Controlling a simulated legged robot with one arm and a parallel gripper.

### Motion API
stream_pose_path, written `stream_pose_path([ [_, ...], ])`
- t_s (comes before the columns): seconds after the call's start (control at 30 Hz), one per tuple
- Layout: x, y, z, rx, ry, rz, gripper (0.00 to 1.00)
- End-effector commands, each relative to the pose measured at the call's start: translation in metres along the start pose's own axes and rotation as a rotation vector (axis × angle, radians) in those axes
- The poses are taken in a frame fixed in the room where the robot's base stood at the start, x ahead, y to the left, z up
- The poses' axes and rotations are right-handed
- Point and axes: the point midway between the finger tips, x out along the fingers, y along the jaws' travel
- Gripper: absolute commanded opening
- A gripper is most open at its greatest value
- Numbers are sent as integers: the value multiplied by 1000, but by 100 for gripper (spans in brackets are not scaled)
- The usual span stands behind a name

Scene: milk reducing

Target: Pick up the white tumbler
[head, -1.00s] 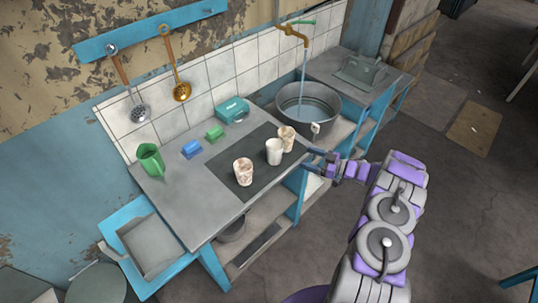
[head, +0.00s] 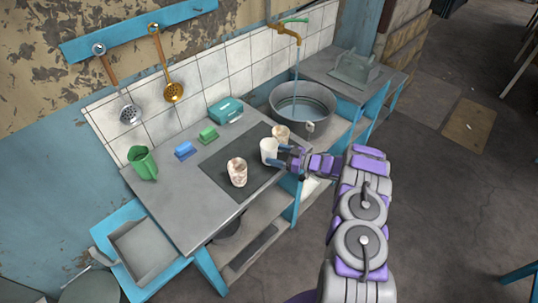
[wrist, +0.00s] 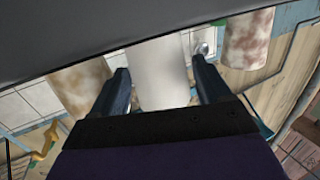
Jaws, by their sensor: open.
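The white tumbler (head: 268,149) stands on the dark mat (head: 215,166) on the counter, between two brown-stained tumblers. In the wrist view the white tumbler (wrist: 158,75) sits between the two fingers of my gripper (wrist: 163,88). My gripper (head: 283,156) is open, at the tumbler's right side in the head view. I cannot tell whether either finger touches it. One stained tumbler (head: 237,171) is nearer and to the left. The other (head: 282,134) is just behind, to the right.
A green mug (head: 143,162), a blue block (head: 185,150), a green block (head: 209,133) and a teal box (head: 225,111) stand further left and back. A metal basin (head: 302,106) under a running tap is at the right. Bare counter lies left of the mat.

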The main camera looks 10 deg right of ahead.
Motion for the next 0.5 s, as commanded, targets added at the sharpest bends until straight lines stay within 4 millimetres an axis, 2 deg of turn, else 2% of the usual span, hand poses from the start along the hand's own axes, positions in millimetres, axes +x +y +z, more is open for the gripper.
stream_pose_path([
  [0.23,31,2,16,-3,-2,-3,77],
  [0.33,44,2,15,-3,-3,-3,77],
  [0.5,52,3,14,-2,-2,0,77],
])
